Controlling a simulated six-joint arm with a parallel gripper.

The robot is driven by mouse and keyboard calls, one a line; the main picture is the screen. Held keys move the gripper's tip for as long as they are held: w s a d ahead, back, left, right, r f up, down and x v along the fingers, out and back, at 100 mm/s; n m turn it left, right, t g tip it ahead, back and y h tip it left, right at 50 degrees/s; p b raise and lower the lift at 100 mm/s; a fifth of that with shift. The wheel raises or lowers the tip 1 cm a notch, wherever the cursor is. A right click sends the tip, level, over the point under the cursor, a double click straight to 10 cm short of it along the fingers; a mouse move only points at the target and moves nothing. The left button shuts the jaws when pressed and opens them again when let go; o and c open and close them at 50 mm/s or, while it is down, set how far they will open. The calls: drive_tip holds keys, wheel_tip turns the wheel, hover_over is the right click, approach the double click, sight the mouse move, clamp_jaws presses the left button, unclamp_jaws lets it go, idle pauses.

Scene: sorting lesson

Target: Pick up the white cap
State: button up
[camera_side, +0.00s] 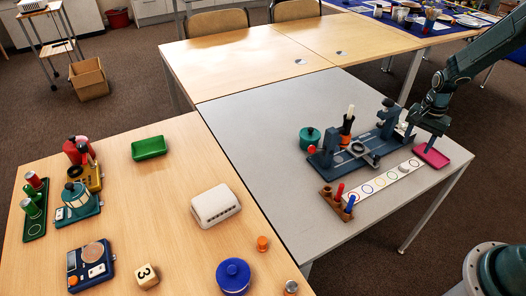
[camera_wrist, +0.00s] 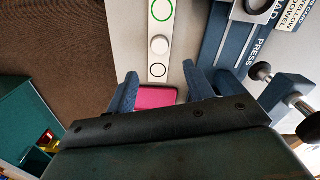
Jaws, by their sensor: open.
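The white cap (camera_side: 404,168) sits on a white strip (camera_side: 372,198) printed with coloured rings, near the strip's right end. In the wrist view the white cap (camera_wrist: 159,45) lies between a green ring and a black ring, just beyond my fingertips. My gripper (camera_side: 430,143) is at the right, over or beside the pink tray. In the wrist view my gripper (camera_wrist: 158,84) has its two blue fingers spread apart with nothing held between them. The pink tray (camera_wrist: 155,97) shows in the gap between the fingers.
A blue press fixture (camera_side: 362,150) stands close behind the strip. A brown rack (camera_side: 333,200) with red and blue pegs is at the strip's left end. The pink tray (camera_side: 431,155) lies near the grey table's right edge. The grey table (camera_side: 270,130) is clear at left.

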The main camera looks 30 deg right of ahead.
hover_over(405, 166)
drive_tip(key=shift+w+d+f, duration=0.1)
drive_tip(key=shift+d+f, duration=0.05)
drive_tip(key=shift+f, duration=0.9)
drive_tip(key=shift+d+f, duration=0.15)
drive_tip(key=shift+f, duration=0.9)
drive_tip(key=shift+f, duration=0.1)
drive_tip(key=shift+a+f, duration=0.15)
drive_tip(key=shift+f, duration=2.35)
drive_tip(key=c, duration=1.1)
